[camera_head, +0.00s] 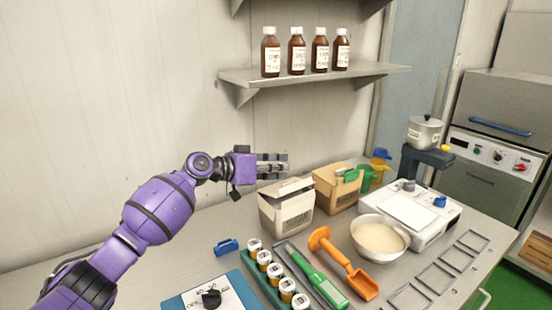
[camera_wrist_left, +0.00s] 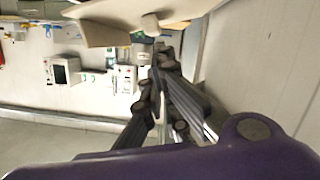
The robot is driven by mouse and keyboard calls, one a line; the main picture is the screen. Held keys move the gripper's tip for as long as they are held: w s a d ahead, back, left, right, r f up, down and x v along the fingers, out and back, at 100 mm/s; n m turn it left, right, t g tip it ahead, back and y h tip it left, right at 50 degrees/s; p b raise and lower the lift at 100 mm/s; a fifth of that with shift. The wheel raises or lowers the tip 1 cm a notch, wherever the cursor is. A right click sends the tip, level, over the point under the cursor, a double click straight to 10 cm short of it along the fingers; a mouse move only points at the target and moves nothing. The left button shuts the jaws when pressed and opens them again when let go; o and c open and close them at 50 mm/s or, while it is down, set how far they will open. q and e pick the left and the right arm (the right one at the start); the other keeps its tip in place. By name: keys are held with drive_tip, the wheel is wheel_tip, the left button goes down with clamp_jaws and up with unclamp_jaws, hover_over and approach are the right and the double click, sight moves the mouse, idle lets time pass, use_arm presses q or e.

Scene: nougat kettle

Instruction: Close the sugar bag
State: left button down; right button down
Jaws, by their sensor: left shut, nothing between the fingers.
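The sugar bag (camera_head: 286,214) is a cream, box-shaped bag marked SUGAR, standing upright on the counter near the wall. Its top flap looks raised at the back, with a dark gap under it; how far it is open is hard to tell. My left gripper (camera_head: 284,164) is shut and empty. It points right, just above and behind the bag's top; I cannot tell whether it touches. In the left wrist view the dark fingers of my left gripper (camera_wrist_left: 158,72) are close together, with a beige surface at the top edge. My right gripper is not in view.
A brown box (camera_head: 326,193) with a green scoop stands close right of the bag. In front are capped jars (camera_head: 262,260), a green-handled tool (camera_head: 322,279), an orange scoop (camera_head: 343,262) and a bowl (camera_head: 380,255). A shelf with brown bottles (camera_head: 320,52) hangs above.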

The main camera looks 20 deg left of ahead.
sight(285, 184)
use_arm(q)
drive_tip(key=shift+d+f, duration=0.1)
drive_tip(key=shift+f, duration=0.05)
drive_tip(key=shift+s+d+f+m+y+b, duration=0.15)
drive_tip(key=shift+s+d+f+m+b, duration=0.15)
drive_tip(key=shift+f+m+b, duration=0.15)
drive_tip(key=shift+s+d+f+m+y+b, duration=0.2)
drive_tip(key=shift+d+f+m, duration=0.15)
drive_tip(key=shift+f, duration=0.15)
drive_tip(key=shift+s+d+f+m+t+b, duration=0.3)
drive_tip(key=shift+m+b, duration=0.1)
drive_tip(key=shift+m, duration=0.2)
drive_tip(key=shift+w+r+y, duration=0.1)
drive_tip(key=shift+r+y, duration=0.15)
